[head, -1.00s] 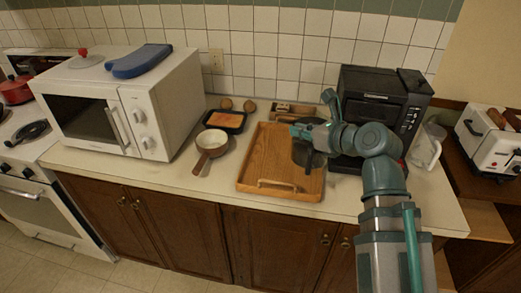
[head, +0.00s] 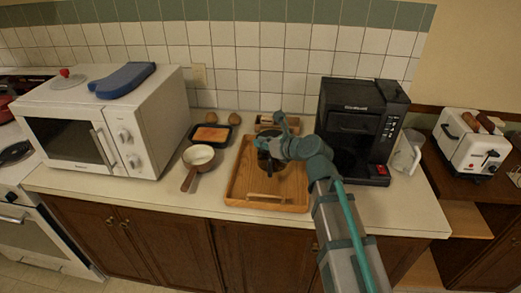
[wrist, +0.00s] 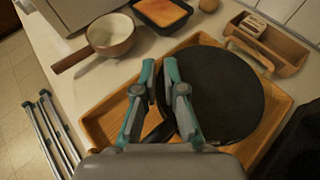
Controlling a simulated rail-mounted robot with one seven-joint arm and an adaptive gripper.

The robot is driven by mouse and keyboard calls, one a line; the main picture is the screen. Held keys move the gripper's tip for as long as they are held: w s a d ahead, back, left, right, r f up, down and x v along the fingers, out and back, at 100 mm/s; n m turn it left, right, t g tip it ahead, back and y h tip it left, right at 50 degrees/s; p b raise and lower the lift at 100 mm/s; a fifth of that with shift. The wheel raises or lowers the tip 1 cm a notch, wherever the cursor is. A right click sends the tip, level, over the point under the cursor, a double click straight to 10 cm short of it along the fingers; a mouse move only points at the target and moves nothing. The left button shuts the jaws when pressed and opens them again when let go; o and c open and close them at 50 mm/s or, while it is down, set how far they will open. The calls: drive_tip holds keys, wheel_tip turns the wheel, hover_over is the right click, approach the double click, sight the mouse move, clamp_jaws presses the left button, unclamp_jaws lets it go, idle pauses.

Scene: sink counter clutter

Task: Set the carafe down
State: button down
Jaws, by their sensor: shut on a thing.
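The carafe (head: 263,162) is dark and round, and in the head view my gripper and arm partly cover it. In the wrist view the carafe's broad black top (wrist: 218,92) fills the area right of my fingers. My gripper (wrist: 160,88) is shut on the carafe at its handle side; the handle is mostly hidden between the fingers. I cannot tell whether the carafe's base touches the tray.
A black coffee maker (head: 352,125) stands right of the tray, with a clear pitcher (head: 405,152) beyond it. A pan (head: 198,158) and a black dish of orange food (head: 210,134) are left. A small wooden box (wrist: 262,45) is behind. The tray's left part is bare.

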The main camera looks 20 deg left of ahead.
sight(265, 152)
drive_tip(key=shift+w+a+f, duration=0.1)
drive_tip(key=shift+a+f, duration=0.05)
drive_tip(key=shift+f, duration=0.55)
drive_tip(key=shift+w+a+f, duration=0.1)
drive_tip(key=shift+w+f, duration=0.05)
drive_tip(key=shift+f, duration=0.55)
drive_tip(key=shift+w+a+f, duration=0.1)
drive_tip(key=shift+a+f, duration=0.05)
drive_tip(key=shift+f, duration=0.65)
drive_tip(key=c, duration=1.3)
unclamp_jaws()
drive_tip(key=shift+o, duration=0.2)
drive_tip(key=b+v, duration=0.1)
drive_tip(key=v, duration=1.1)
drive_tip(key=shift+s, duration=0.1)
